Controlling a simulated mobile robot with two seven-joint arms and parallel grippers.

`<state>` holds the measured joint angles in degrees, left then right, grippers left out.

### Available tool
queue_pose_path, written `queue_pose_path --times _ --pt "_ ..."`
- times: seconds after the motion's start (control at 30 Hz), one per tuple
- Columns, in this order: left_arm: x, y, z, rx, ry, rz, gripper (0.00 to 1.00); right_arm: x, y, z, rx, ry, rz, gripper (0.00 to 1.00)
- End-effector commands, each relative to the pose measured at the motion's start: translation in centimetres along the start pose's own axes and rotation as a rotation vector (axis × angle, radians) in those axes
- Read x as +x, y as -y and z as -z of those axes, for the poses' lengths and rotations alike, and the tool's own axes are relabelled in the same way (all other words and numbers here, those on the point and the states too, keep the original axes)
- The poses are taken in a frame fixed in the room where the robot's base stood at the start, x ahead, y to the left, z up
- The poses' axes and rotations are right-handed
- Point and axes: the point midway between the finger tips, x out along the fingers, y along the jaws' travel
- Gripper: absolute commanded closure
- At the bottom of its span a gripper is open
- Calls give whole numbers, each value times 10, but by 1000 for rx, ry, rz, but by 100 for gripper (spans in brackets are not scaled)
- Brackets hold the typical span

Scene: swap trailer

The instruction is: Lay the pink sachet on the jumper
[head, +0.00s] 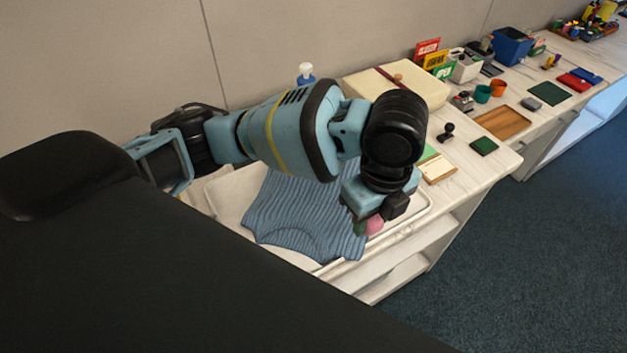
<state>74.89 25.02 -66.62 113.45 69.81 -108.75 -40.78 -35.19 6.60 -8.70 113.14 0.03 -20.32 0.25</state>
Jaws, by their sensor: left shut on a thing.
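The blue ribbed jumper (290,212) lies spread in a white tray (228,192) on the counter. My left arm reaches over the jumper from the left. Its gripper (374,215) points down at the jumper's right edge and is shut on the pink sachet (376,226). Only part of the sachet shows below the gripper, with a small green patch beside it. I cannot tell whether the sachet touches the jumper. The fingertips are mostly hidden by the wrist. My right gripper is not in view.
A cream box (426,88) stands behind the arm, near a white-topped bottle (306,73). Right of the tray are a black stamp (446,132), a dark green pad (484,146) and a wooden tray (502,122). The counter's front edge runs close by.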

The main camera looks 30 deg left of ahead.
Motion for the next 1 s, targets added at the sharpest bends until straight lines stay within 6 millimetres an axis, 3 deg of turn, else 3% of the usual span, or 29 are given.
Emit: queue_pose_path --times 0.3,0.5,1.0 --pt "7 -17 -74 -8 2 -1 86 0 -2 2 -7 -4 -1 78" --pt "10 -26 -110 -5 2 -1 86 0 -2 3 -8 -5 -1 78" --pt "13 -32 -137 -4 2 -1 86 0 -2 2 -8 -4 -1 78"
